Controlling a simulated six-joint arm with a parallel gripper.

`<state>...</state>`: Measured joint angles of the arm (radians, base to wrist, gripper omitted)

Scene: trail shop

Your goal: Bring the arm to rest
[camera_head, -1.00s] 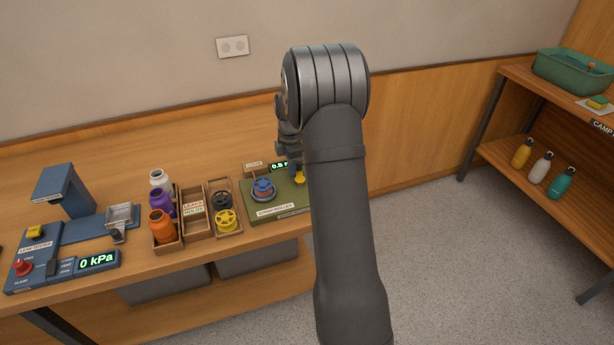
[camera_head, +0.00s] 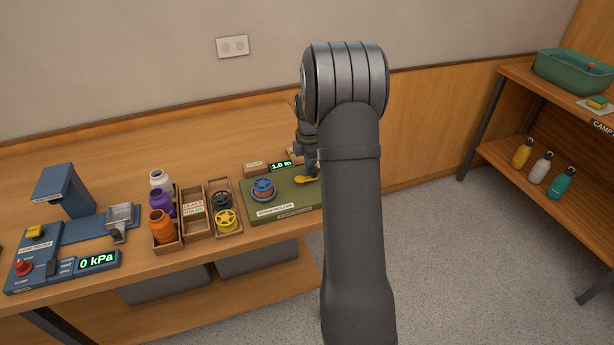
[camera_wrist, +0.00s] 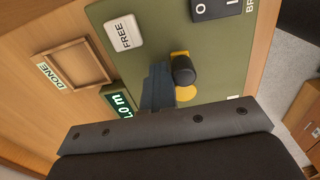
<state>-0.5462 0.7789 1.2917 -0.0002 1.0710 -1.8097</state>
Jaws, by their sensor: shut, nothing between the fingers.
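My gripper shows in the wrist view (camera_wrist: 158,84) with its dark fingers together and nothing between them. They are over the green strap roller board (camera_wrist: 155,30), beside a yellow crank (camera_wrist: 187,93) with a black knob (camera_wrist: 184,71). I cannot tell whether they touch the knob. In the head view my arm hides most of the gripper and the right end of the board (camera_head: 290,205). The yellow crank (camera_head: 304,180) shows just left of my arm. The lit display (camera_head: 282,166) reads 1.0 m. A blue spool (camera_head: 263,187) sits on the board's left part.
Left of the board are an organizer (camera_head: 194,225) with yellow and dark wheels, several bottles (camera_head: 162,203) and a leak tester (camera_head: 97,262) reading 0 kPa. A "DONE" tray (camera_wrist: 78,64) lies by the board. A shelf (camera_head: 545,180) with bottles stands right, with open floor between.

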